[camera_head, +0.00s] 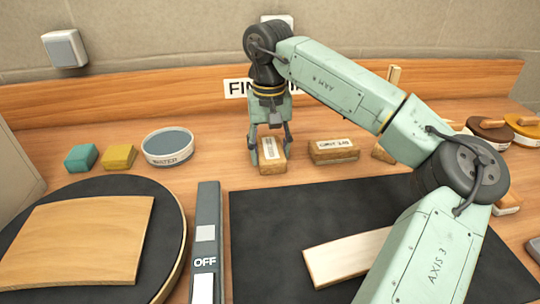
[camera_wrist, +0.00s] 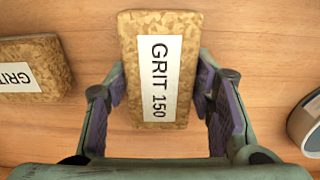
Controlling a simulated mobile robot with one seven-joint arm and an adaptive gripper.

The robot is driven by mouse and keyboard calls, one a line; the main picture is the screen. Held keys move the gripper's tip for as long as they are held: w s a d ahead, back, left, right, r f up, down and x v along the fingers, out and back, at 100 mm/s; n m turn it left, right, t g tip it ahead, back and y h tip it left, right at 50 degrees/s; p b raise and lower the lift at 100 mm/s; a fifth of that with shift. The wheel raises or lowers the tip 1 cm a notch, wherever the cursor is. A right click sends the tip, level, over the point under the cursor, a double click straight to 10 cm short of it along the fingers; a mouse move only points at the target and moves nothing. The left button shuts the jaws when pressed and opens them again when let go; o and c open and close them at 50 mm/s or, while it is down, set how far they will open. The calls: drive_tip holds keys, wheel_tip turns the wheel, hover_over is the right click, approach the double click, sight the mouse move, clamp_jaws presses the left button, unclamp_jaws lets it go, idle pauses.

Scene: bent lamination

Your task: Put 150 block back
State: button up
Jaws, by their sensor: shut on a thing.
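The 150 block (camera_head: 271,157) is a cork block with a white label, near the back of the wooden table. In the wrist view the block (camera_wrist: 156,70) shows its label "GRIT 150" between my fingers. My gripper (camera_head: 270,148) points down over it and is shut on its two long sides; it also shows in the wrist view (camera_wrist: 162,98). The block is at or close to the table top; I cannot tell whether it touches.
Another grit block (camera_head: 334,151) lies just right of it. A water bowl (camera_head: 168,147) and yellow (camera_head: 119,157) and teal (camera_head: 81,157) blocks stand left. In front are a black mat (camera_head: 270,225) with a pale wood strip (camera_head: 345,256) and a switch bar (camera_head: 208,215).

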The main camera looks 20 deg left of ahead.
sight(269, 148)
drive_tip(key=shift+f, duration=0.1)
drive_tip(key=o, duration=1.1)
wheel_tip(269, 148, up, 12)
drive_tip(key=shift+r, duration=0.2)
drive_tip(key=shift+s+a, duration=0.1)
